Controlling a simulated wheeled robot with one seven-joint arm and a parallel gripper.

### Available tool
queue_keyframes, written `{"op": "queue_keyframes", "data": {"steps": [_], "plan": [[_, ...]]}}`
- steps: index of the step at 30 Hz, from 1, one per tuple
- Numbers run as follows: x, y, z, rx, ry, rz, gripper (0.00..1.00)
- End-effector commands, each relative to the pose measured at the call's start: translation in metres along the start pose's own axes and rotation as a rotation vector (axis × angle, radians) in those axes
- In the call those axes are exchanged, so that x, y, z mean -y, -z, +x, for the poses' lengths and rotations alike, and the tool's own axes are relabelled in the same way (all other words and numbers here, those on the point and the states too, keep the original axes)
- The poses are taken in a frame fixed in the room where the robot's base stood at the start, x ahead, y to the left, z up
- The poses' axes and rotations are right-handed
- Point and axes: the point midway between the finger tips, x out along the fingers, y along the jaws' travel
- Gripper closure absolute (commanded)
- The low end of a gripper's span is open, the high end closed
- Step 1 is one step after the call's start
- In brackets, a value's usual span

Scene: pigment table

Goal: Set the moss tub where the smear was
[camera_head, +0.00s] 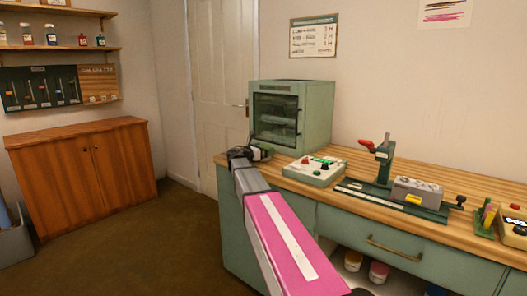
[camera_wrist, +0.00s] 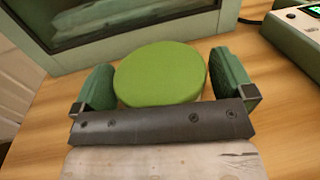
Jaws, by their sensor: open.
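The moss tub (camera_wrist: 160,70), with a round flat green top, stands on the wooden table in the wrist view. My gripper (camera_wrist: 166,88) is open around it, with one green finger pad on each side. A narrow gap shows between the tub and each pad, more clearly on the right. The tub's lower side is hidden behind the dark gripper bar. In the head view my gripper (camera_head: 249,153) is at the table's left end, in front of the green cabinet, and I cannot make out the tub there. No smear is visible in either view.
The green glass-fronted cabinet (camera_head: 292,114) stands close behind the tub. A control box (camera_head: 315,171) with buttons is to the right. A green bench device (camera_head: 384,165) and a grey block (camera_head: 417,190) stand farther right on the table (camera_head: 345,158).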

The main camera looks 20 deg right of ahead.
Motion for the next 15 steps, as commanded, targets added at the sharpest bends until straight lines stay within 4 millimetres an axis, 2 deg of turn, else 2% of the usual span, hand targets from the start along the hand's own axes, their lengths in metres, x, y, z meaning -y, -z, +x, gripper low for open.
{"op": "queue_keyframes", "data": {"steps": [2,5,15], "plan": [[0.0,-0.003,0.0,0.0,0.0,0.001,0.0],[0.001,-0.002,-0.012,0.0,0.0,0.0,0.0],[0.001,-0.002,-0.079,0.0,-0.002,0.0,0.0]]}}
